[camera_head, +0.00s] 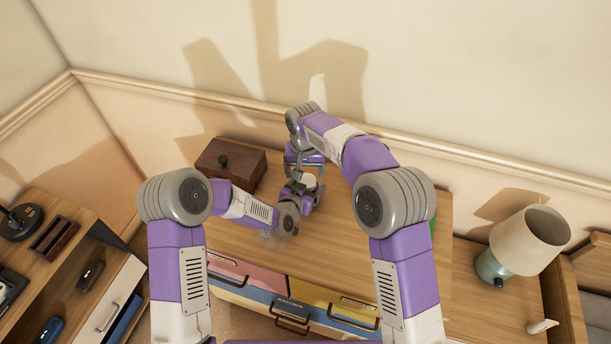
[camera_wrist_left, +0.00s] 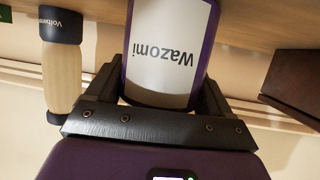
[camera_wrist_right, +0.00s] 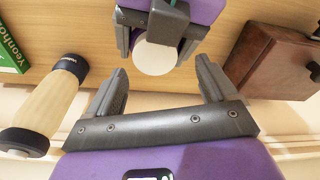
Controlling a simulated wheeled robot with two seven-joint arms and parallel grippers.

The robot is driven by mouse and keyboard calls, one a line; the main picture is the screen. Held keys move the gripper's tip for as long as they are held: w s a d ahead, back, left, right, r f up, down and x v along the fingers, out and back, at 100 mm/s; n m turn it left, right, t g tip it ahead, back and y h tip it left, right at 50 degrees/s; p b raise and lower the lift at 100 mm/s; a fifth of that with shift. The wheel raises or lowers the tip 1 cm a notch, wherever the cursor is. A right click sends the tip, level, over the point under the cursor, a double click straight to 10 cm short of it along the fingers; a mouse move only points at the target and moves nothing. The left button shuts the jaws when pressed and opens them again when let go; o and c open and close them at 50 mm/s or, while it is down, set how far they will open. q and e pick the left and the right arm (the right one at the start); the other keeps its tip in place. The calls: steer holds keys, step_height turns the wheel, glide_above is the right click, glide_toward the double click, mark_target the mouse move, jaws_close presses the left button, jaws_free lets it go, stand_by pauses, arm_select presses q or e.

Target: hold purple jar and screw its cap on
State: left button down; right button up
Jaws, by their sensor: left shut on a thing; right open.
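The purple jar (camera_wrist_left: 165,55) has a white label reading "Wazomi", upside down in the left wrist view. My left gripper (camera_wrist_left: 160,88) is shut on it, one finger on each side. In the right wrist view a pale round end of the jar (camera_wrist_right: 156,57) shows between the left fingers; I cannot tell whether it is the cap or the bare top. My right gripper (camera_wrist_right: 160,70) is open and empty, its fingertips facing that end. In the head view my left gripper (camera_head: 299,192) is near the table's middle, with my right gripper (camera_head: 304,157) just behind it. No separate cap can be made out.
A brown wooden box (camera_head: 231,163) stands at the back left of the wooden table (camera_head: 340,250). A wooden cylinder with dark ends (camera_wrist_right: 45,103) and a green box (camera_wrist_right: 12,45) show in the right wrist view. A lamp (camera_head: 520,245) stands to the right. The table's front is clear.

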arm_select(q)
steer(key=shift+a, duration=0.1)
arm_select(e)
steer(key=shift+d+r, duration=0.1)
steer(key=shift+r, duration=0.4)
arm_select(q)
steer(key=shift+w, duration=0.1)
arm_select(e)
steer(key=shift+o, duration=1.4)
step_height(320, 180, up, 12)
steer(key=s, duration=0.1)
steer(key=shift+s, duration=0.2)
arm_select(q)
jaws_free()
steer(key=shift+a, duration=0.1)
steer(key=shift+v, duration=3.8)
arm_select(e)
steer(key=shift+r, duration=0.15)
